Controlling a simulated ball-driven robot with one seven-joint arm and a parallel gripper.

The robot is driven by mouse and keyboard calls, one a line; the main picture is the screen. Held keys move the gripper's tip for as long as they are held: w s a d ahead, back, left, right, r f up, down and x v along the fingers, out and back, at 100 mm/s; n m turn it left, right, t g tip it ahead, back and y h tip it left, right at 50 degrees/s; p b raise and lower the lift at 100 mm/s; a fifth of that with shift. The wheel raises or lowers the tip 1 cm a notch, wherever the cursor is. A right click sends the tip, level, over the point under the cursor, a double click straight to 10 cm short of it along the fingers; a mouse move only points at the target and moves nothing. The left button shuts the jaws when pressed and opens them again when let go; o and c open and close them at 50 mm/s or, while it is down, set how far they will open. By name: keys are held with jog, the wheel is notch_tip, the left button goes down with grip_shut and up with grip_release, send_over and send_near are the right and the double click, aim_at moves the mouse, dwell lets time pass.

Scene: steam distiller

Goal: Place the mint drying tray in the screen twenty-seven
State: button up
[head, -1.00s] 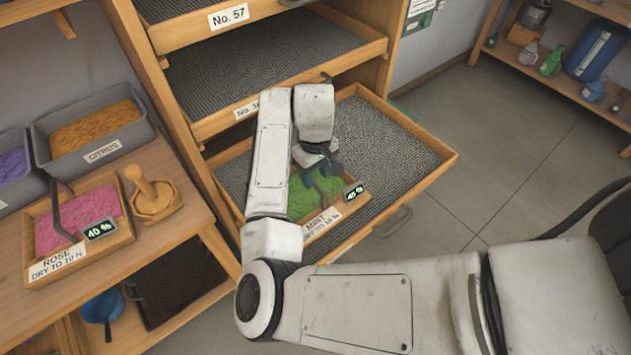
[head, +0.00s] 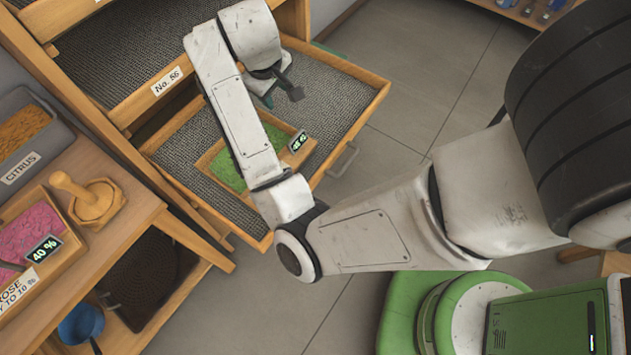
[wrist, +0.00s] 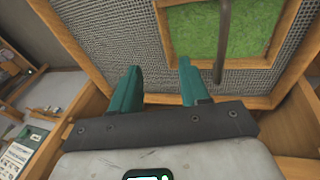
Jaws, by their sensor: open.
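The mint drying tray (head: 303,155), a wooden tray of green leaves with a small dark display, sits on the mesh of the pulled-out lower screen drawer (head: 364,117). My arm hides part of the tray. Its frame and green filling also show at the top of the wrist view (wrist: 163,45). A dark rod (wrist: 222,40) rises in front of the green there. My gripper (wrist: 156,82) is open, with its teal fingers apart and nothing between them. It is above the drawer, towards its back side, off the tray. No number is readable on this drawer.
Another screen labelled No. 56 (head: 168,80) is above the open drawer. To the left, a wooden bench (head: 95,240) carries the rose tray (head: 60,268), a citrus bin (head: 35,160) and a mortar with pestle (head: 92,200). The floor right of the drawer is clear.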

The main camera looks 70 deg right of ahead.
jog(key=s+a+f+n+y, duration=0.1)
jog(key=s+a+f, duration=0.5)
jog(key=s+a, duration=0.2)
jog(key=s+a+f+n+y, duration=0.2)
jog(key=s+a+f, duration=0.5)
jog(key=a, duration=0.4)
jog(key=shift+s, duration=0.75)
jog(key=shift+d, duration=0.1)
jog(key=shift+c, duration=0.3)
